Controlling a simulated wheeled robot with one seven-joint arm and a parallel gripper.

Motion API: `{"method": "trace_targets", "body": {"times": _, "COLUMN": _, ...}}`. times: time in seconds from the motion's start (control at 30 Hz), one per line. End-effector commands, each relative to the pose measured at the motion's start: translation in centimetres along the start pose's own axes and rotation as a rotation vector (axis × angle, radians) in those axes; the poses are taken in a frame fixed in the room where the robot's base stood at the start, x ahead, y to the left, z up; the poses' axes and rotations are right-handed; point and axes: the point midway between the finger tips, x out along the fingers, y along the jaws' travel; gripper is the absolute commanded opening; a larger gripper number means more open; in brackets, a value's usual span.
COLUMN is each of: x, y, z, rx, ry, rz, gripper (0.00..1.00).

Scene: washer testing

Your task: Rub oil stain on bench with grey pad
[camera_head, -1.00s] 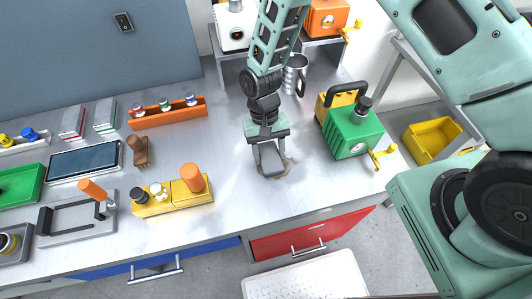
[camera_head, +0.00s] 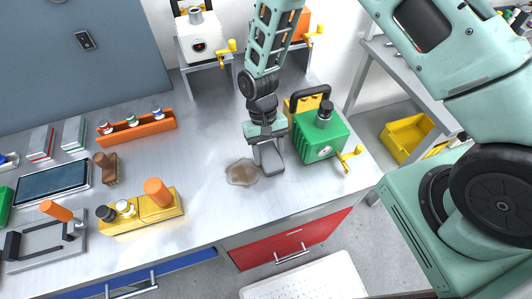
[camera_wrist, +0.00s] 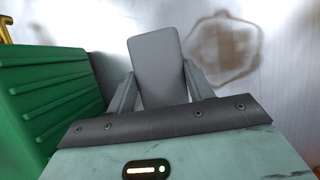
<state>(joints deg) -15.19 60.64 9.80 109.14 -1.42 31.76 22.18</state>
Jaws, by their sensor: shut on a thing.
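The grey pad (camera_head: 270,158) is held between the fingers of my gripper (camera_head: 268,150), which is shut on it. In the wrist view the pad (camera_wrist: 157,70) stands between the two fingers. The brown oil stain (camera_head: 242,172) lies on the metal bench (camera_head: 205,165), just left of the pad in the head view. In the wrist view the stain (camera_wrist: 225,45) shows to the right of the pad as a brownish ring with a paler middle. The pad is beside the stain, not over it. I cannot tell whether the pad touches the bench.
A yellow block with an orange knob (camera_head: 142,212) stands left of the stain. An orange rack (camera_head: 137,132) lies farther back.

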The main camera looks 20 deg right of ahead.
Motion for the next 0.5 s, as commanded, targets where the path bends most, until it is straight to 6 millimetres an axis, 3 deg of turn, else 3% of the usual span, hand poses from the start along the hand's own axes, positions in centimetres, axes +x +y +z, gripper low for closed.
{"method": "trace_targets", "body": {"times": 0.07, "x": -0.5, "y": 0.1, "z": 0.1, "rx": 0.001, "ry": -0.001, "rz": 0.0, "gripper": 0.31}}
{"method": "trace_targets", "body": {"times": 0.13, "x": -2.4, "y": 0.2, "z": 0.7, "rx": 0.001, "ry": 0.004, "rz": -0.001, "gripper": 0.31}}
{"method": "trace_targets", "body": {"times": 0.5, "x": -5.5, "y": 0.7, "z": 1.6, "rx": 0.002, "ry": 0.001, "rz": -0.001, "gripper": 0.31}}
